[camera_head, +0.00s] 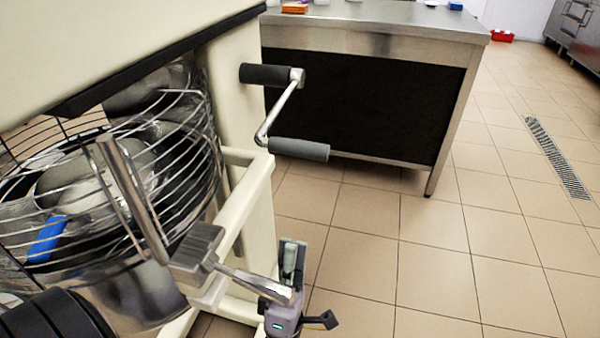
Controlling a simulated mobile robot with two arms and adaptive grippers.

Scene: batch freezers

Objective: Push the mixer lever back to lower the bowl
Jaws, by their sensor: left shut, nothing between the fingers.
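The mixer lever (281,108) is a bent metal rod on the right side of the cream mixer (232,95). It has a black sleeve at the top and a grey grip (299,149) at its lower end, pointing right. The metal bowl (150,285) sits behind the wire guard at the left. My left gripper (292,252) is low in the view, below the grey grip and apart from it in the picture. Its fingers point up, shut and empty; a metal bar partly covers it. My right gripper is not in view.
A steel table (380,38) with a dark front panel stands behind the lever. A grey block with a metal bar (250,284) juts out from the mixer front near my left gripper. Tiled floor (400,240) lies open at the right, with a drain grate (556,157).

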